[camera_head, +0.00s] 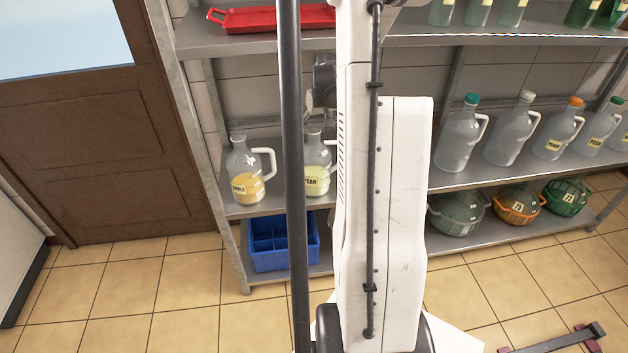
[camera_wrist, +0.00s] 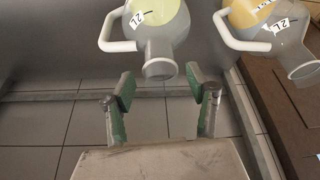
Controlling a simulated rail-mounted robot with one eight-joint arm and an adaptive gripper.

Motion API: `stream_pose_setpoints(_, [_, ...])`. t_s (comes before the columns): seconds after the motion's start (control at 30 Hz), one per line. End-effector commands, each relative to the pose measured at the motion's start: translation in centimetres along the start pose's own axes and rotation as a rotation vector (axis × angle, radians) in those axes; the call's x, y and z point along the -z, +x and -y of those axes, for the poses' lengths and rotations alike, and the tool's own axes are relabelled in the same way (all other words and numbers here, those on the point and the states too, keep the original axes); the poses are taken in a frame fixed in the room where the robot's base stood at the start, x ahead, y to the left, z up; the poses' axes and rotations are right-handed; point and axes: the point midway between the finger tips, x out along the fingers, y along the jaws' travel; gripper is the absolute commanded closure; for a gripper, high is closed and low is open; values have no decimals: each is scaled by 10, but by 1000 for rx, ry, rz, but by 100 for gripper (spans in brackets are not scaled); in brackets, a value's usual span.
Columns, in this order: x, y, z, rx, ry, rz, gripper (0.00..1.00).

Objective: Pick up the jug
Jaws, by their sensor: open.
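In the head view, a clear jug labelled PEAR (camera_head: 318,176) with pale yellow-green liquid stands on the middle shelf, partly hidden by a dark pole and my arm. Left of it stands a jug labelled APPLE (camera_head: 246,178) with orange-yellow liquid. In the wrist view both appear upside down: the pale-liquid jug (camera_wrist: 160,36) is centred, its grey neck near the fingertips, and the orange-liquid jug (camera_wrist: 268,28) is at the right. My gripper (camera_wrist: 160,78) is open and empty, its green-padded fingers either side of the neck's line. I cannot tell whether they touch it.
Several more jugs (camera_head: 462,135) stand on the shelf to the right. A red tray (camera_head: 270,18) lies on the upper shelf. A blue divided crate (camera_head: 283,243) and baskets (camera_head: 518,206) sit on the bottom shelf. A metal upright (camera_head: 205,140) stands left of the jugs.

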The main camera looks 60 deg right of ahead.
Motion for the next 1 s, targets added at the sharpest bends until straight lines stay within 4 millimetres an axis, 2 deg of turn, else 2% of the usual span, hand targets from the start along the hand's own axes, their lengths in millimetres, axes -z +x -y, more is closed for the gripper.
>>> stream_pose_setpoints(0.07, [11,5,0,0,-1,0,48])
stream_pose_setpoints(0.2, [8,28,0,0,0,0,48])
stream_pose_setpoints(0.4, [8,50,0,0,0,0,48])
stream_pose_setpoints(0.7, [8,53,0,0,0,0,48])
stream_pose_setpoints(0.77, [8,53,0,0,0,0,53])
stream_pose_setpoints(1.0, [8,53,0,0,0,0,85])
